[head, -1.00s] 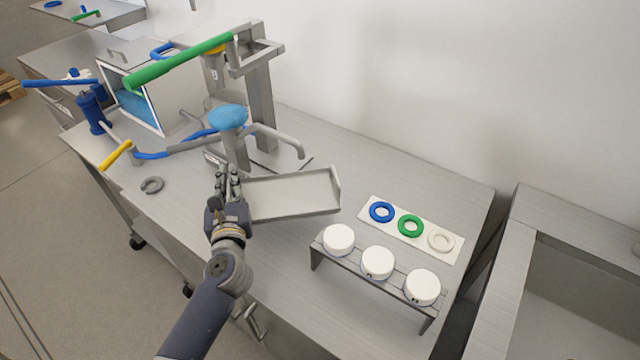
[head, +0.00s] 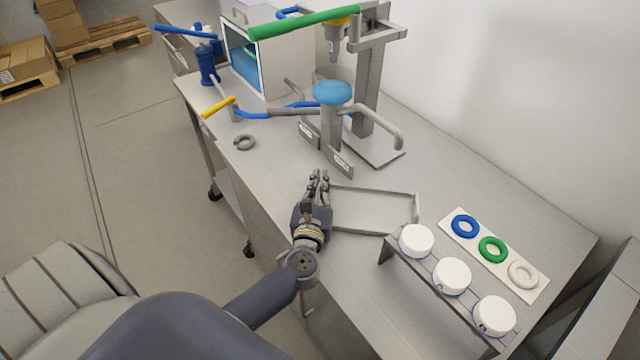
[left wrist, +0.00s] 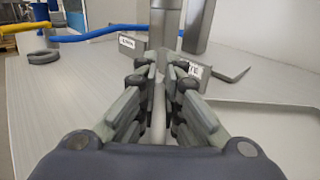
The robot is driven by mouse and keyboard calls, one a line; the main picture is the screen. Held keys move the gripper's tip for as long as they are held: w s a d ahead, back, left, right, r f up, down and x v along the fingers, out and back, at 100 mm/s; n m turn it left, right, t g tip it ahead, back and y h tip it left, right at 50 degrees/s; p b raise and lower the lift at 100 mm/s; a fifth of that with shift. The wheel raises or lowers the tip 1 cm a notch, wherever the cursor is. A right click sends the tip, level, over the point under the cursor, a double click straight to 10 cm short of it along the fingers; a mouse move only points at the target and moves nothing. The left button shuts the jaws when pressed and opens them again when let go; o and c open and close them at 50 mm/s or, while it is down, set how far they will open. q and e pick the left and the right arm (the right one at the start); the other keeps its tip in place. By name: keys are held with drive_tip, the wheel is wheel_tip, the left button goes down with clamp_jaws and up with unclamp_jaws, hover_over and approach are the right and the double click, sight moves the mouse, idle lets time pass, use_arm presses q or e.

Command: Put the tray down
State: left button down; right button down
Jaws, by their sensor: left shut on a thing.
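The tray (head: 375,226) is a shallow grey metal tray with a raised rim. In the head view it lies level at the middle of the steel table, left of the rack with white round pieces. My left gripper (head: 318,180) is shut on the tray's left rim. In the left wrist view the fingers (left wrist: 159,85) pinch a thin upright edge, and the tray's floor (left wrist: 275,120) stretches to the right. I cannot tell whether the tray's underside touches the table. My right gripper is in neither view.
The rack (head: 440,285) stands close to the tray's right end. A white mat (head: 535,291) with blue, green and white rings lies behind it. The steel press (head: 331,125) with a blue top stands behind the tray. A grey ring (head: 244,150) lies near the table's left edge.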

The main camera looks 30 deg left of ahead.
use_arm(q)
drive_tip(key=shift+r, duration=0.1)
drive_tip(key=shift+f, duration=0.2)
drive_tip(key=c, duration=1.8)
unclamp_jaws()
drive_tip(key=shift+o, duration=0.2)
drive_tip(key=shift+r, duration=0.15)
